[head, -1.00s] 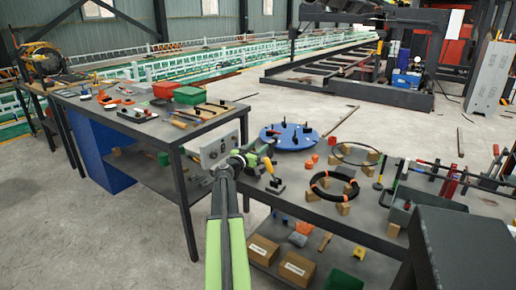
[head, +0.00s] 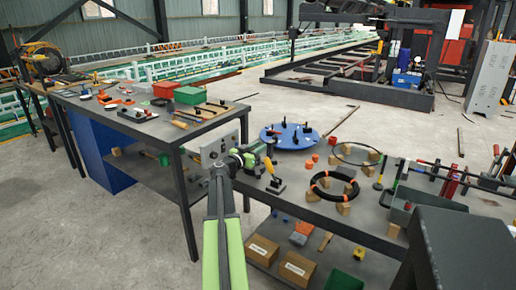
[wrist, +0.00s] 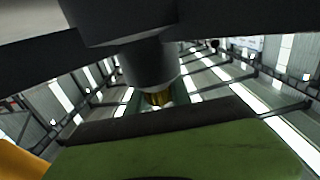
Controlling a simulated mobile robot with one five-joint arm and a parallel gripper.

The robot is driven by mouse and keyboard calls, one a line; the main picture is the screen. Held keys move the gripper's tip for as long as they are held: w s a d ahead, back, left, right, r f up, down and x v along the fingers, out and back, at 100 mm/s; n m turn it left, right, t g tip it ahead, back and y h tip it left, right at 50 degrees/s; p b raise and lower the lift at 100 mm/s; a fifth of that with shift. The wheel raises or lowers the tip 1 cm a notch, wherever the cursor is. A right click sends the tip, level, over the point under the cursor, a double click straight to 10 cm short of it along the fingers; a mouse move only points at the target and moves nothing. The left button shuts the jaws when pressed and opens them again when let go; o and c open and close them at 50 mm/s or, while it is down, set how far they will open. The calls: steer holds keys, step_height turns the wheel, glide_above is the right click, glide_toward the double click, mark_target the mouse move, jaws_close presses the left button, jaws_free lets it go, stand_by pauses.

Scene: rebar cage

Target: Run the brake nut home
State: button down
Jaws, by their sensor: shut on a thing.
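My gripper (head: 250,158) is at the end of my green-and-black arm, by the left end of the right bench. It is shut, but my arm hides most of what it holds in the head view. In the wrist view a dark grey cylinder (wrist: 150,66) hangs down from the top centre, with a small brass-coloured part (wrist: 159,98) at its end, beyond a green and black edge. I cannot tell whether this brass part is the brake nut. A grey plate (head: 213,152) with small round details shows just left of the gripper.
The right bench (head: 375,222) carries a blue disc (head: 291,135), a black ring (head: 334,186) with orange bands and a grey tray (head: 420,205). The left bench (head: 160,125) holds red and green bins. A dark block (head: 465,245) fills the lower right. Concrete floor is clear at left.

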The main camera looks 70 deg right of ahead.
steer(key=m+g+y, duration=0.1)
steer(key=g, duration=0.1)
steer(key=m+g+y, duration=0.1)
steer(key=m+g, duration=0.1)
steer(key=shift+s+g, duration=0.2)
steer(key=shift+g, duration=0.2)
steer(key=m+g+y, duration=0.4)
steer(key=shift+s+a, duration=0.25)
steer(key=shift+s, duration=0.1)
steer(key=m+g+y, duration=0.1)
steer(key=y, duration=0.1)
steer(key=m+g+y, duration=0.1)
steer(key=m+y, duration=0.1)
steer(key=a+m+g+y, duration=0.1)
steer(key=y, duration=0.1)
steer(key=shift+s+a+m+g, duration=0.1)
steer(key=shift+s+m+g, duration=0.2)
steer(key=shift+s, duration=0.1)
steer(key=shift+s+a+m+y, duration=0.1)
steer(key=shift+a+m+y, duration=0.2)
steer(key=shift+y, duration=0.35)
steer(key=shift+s+a+m+y, duration=0.1)
steer(key=shift+m+y, duration=0.3)
steer(key=shift+y, duration=0.25)
steer(key=c, duration=1.2)
jaws_free()
steer(key=shift+w, duration=0.1)
